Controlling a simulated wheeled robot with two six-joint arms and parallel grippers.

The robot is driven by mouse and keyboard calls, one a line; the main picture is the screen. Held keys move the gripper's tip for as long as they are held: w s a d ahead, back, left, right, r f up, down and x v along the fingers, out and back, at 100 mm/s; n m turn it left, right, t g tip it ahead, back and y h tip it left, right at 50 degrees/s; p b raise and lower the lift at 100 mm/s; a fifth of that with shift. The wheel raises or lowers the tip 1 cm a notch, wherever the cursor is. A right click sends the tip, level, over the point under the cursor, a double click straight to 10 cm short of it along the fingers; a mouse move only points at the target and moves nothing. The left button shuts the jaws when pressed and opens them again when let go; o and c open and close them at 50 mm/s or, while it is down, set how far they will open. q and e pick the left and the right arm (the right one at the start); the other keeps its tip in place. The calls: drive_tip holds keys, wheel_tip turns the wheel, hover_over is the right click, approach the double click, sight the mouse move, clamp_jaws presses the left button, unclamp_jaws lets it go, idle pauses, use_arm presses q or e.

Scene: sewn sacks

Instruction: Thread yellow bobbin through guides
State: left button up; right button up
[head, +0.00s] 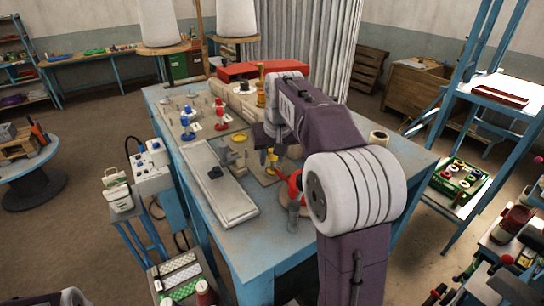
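A small yellow bobbin (271,168) stands on the blue worktable (262,245), right at the tips of my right gripper (268,157). My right gripper points down over the table's middle. Its fingers are small and dark here, and I cannot tell whether they are closed on the bobbin or only beside it. A flat yellow piece (239,137) lies just left of the gripper. The thread and guides are too small to make out clearly. My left gripper is out of view.
A grey tray (230,203) lies at the table's left front. A red tool-like object (290,185) is by my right arm, which hides the table's right part.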

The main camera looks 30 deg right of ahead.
drive_tip(key=shift+o, duration=0.3)
drive_tip(key=d+v, duration=0.1)
drive_tip(key=v, duration=0.8)
drive_tip(key=shift+a+b, duration=0.35)
drive_tip(key=shift+a, duration=0.1)
